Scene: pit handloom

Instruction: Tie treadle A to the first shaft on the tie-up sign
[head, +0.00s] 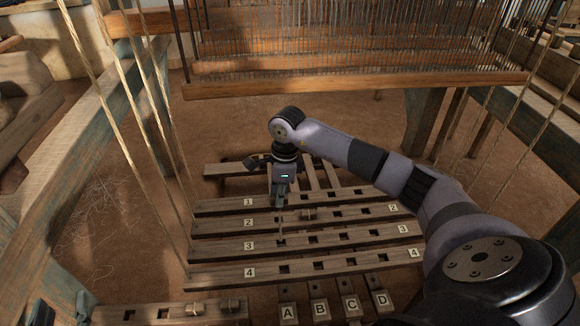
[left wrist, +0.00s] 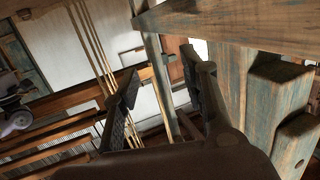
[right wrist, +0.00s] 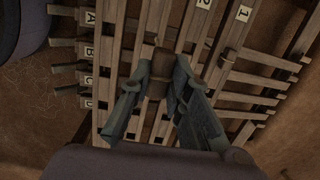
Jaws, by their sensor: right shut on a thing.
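Treadles A (head: 288,311), B (head: 318,309), C (head: 349,305) and D (head: 380,299) stick out at the bottom of the head view. Above them lie slotted bars numbered 1 (head: 230,204), 2 (head: 230,225), 3 (head: 222,246) and 4 (head: 222,271). My right gripper (head: 281,203) is over the bars, roughly in line with treadle A. In the right wrist view it is shut on a brown wooden piece (right wrist: 158,78). A thin strand hangs below it towards bar 3. My left gripper (left wrist: 158,95) is open and empty, away from the bars. The tie-up sign is not visible.
A slotted rack (head: 140,313) at the lower left holds wooden toggles (head: 228,306). Another toggle (head: 308,213) sits among the upper bars. A wooden beam with heddles (head: 350,84) spans above. Ropes (head: 125,130) and loom posts flank the pit. Bare floor lies left of the bars.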

